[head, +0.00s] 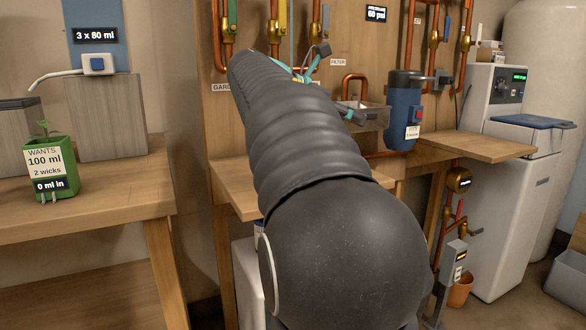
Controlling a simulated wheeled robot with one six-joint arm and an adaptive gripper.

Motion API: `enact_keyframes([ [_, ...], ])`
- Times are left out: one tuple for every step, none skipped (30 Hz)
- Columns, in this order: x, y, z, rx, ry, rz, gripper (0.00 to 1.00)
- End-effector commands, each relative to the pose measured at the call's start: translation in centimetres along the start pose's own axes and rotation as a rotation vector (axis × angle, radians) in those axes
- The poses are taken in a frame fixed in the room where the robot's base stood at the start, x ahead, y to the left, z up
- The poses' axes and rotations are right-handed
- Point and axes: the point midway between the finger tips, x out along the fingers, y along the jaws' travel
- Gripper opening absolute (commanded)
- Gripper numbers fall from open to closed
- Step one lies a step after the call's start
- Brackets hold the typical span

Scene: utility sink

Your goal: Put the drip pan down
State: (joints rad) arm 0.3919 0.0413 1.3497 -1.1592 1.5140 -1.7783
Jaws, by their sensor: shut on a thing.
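My gripper (345,104) shows only in part beyond my dark ribbed arm, which runs up the middle of the head view. Its dark and teal parts stick out to the right of the arm's far end. It is shut on a shallow, see-through grey pan (372,118), which I take to be the drip pan. The pan is just left of the blue filter housing (403,112) and above the wooden shelf. My arm hides the pan's left part and most of the grip. I cannot tell whether the pan touches anything below.
A wooden shelf (232,186) lies left of and behind my arm, and another ledge (478,147) is at right. Copper pipes (436,45) with valves line the board. A green planter (50,168) stands on the left bench. A white appliance (500,205) stands at right.

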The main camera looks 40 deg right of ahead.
Motion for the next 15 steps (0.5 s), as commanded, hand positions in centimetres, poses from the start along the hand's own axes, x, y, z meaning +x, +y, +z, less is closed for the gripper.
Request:
enact_keyframes([
  [0.1, 0.6, -0.6, -0.007, 0.000, 0.013, 0.01],
  [0.0, 0.9, -0.7, -0.009, 0.000, 0.020, 0.01],
  [-0.1, 1.3, -1.1, -0.011, 0.001, 0.025, 0.01],
  [-0.3, 1.7, -1.4, -0.012, 0.001, 0.027, 0.01],
  [-0.5, 2.0, -1.9, -0.012, 0.001, 0.028, 0.01],
  [-0.8, 2.6, -2.5, -0.012, 0.001, 0.028, 0.01],
  [-1.0, 3.0, -3.0, -0.013, 0.001, 0.027, 0.01],
  [-1.2, 3.5, -3.5, -0.013, 0.001, 0.027, 0.01],
  [-1.5, 4.0, -4.2, -0.012, 0.001, 0.027, 0.01],
  [-1.8, 4.4, -4.7, -0.012, 0.001, 0.027, 0.01],
  [-2.0, 4.9, -5.1, -0.012, 0.001, 0.026, 0.01],
  [-2.3, 5.5, -5.8, -0.011, 0.001, 0.026, 0.01],
  [-2.5, 5.9, -6.3, -0.011, 0.001, 0.026, 0.01],
  [-2.8, 6.3, -6.8, -0.012, 0.001, 0.026, 0.01],
  [-3.1, 6.8, -7.4, -0.012, 0.001, 0.026, 0.01],
])
